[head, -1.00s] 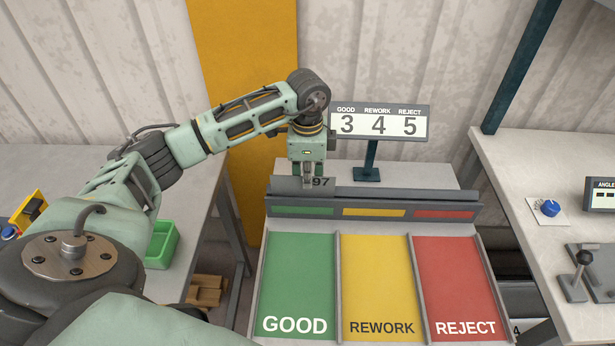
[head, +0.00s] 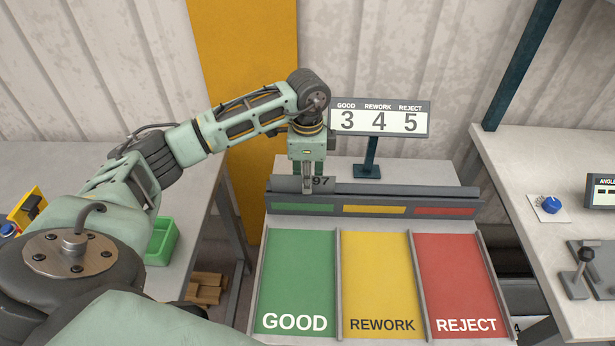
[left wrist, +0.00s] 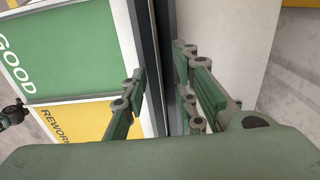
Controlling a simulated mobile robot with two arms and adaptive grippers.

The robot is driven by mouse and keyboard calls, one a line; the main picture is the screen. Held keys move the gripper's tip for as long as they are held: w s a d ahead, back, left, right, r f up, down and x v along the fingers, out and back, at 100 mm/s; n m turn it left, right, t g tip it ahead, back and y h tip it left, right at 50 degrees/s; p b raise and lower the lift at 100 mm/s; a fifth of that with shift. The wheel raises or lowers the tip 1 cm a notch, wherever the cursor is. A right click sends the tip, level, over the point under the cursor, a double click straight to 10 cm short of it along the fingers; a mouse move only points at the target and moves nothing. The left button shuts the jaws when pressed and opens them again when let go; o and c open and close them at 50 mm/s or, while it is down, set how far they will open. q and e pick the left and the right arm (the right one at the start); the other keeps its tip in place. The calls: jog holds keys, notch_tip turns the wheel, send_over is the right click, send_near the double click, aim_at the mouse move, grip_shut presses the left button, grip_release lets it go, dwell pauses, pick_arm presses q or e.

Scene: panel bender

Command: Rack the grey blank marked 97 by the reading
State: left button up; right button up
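The grey blank marked 97 (head: 322,182) stands in the left part of the rack's long grey rail (head: 400,191), above the green label strip. My left gripper (head: 307,187) points down over it, with its fingers around the blank's upper edge. In the left wrist view the fingers (left wrist: 160,72) are spread, with the thin dark edge of the rail and blank between them. The gripper hides part of the blank. My right gripper is in neither view. The angle readout (head: 602,193) is cut off at the right edge, so its value is hidden.
A sign (head: 379,120) reads GOOD 3, REWORK 4, REJECT 5. Sloped green GOOD (head: 298,275), yellow REWORK (head: 378,275) and red REJECT (head: 455,275) panels lie in front of the rail, empty.

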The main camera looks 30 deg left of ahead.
pick_arm(q)
notch_tip(320, 180, up, 12)
dwell(0.6)
dwell(0.5)
